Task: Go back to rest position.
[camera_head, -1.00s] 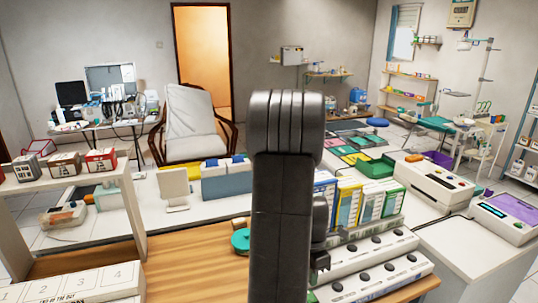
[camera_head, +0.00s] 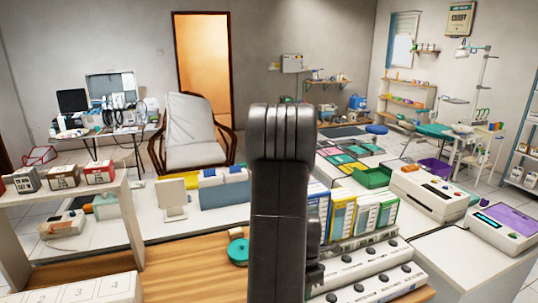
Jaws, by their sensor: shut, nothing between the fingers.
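My dark grey arm (camera_head: 280,200) stands upright in the middle of the head view, in front of the wooden desk. My gripper (camera_head: 316,273) shows only in part, as a small dark shape at the lower right edge of the arm. The arm hides the rest of it. It is shut, and I see nothing held in it. It appears over the near end of the white units with black knobs; I cannot tell its height above them.
A green round item (camera_head: 238,251) lies on the wooden desk (camera_head: 190,270) left of my arm. Upright boxes (camera_head: 362,214) and white knobbed units (camera_head: 370,272) stand to the right. A white shelf (camera_head: 137,225) with small boxes is at left.

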